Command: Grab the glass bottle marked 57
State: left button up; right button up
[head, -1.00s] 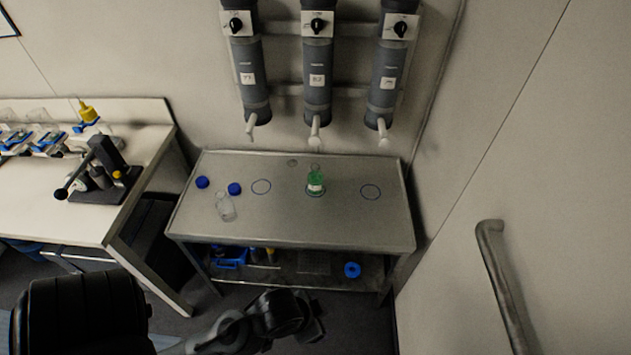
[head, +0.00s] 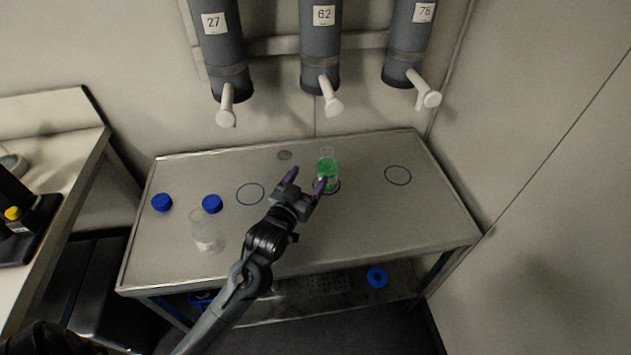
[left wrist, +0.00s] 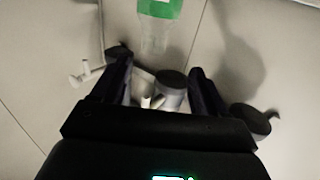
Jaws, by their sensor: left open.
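A glass bottle with green liquid (head: 327,168) stands upright on the metal table, at the middle blue ring. A clear bottle with a pale label (head: 207,235) is near the table's front left. I cannot read the number 57 on either bottle. My left gripper (head: 305,180) is open and empty, its fingertips just left of and in front of the green bottle and overlapping its lower part. In the left wrist view, part of a bottle with a green band (left wrist: 158,22) shows at the top, beyond the open fingers (left wrist: 158,74). My right gripper is out of view.
Two blue caps (head: 161,202) (head: 212,204) lie at the table's left. Empty rings (head: 250,184) (head: 398,167) flank the green bottle. Grey wall cylinders with white spouts (head: 325,100) hang above the back edge. The table's right half (head: 420,215) is clear.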

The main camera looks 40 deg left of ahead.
aim_at(325, 160)
pick_arm(q)
jog(key=x, duration=0.3)
jog(key=b+x, duration=0.1)
jog(key=x, duration=0.1)
jog(key=shift+w+d, duration=0.2)
jog(key=shift+d, duration=0.2)
jog(key=shift+f+x, duration=0.1)
jog(key=shift+x, duration=1.45)
jog(key=shift+f+x, duration=0.15)
jog(key=shift+x, duration=1.45)
jog(key=shift+c, duration=0.2)
grip_shut()
jog(key=shift+r, duration=0.1)
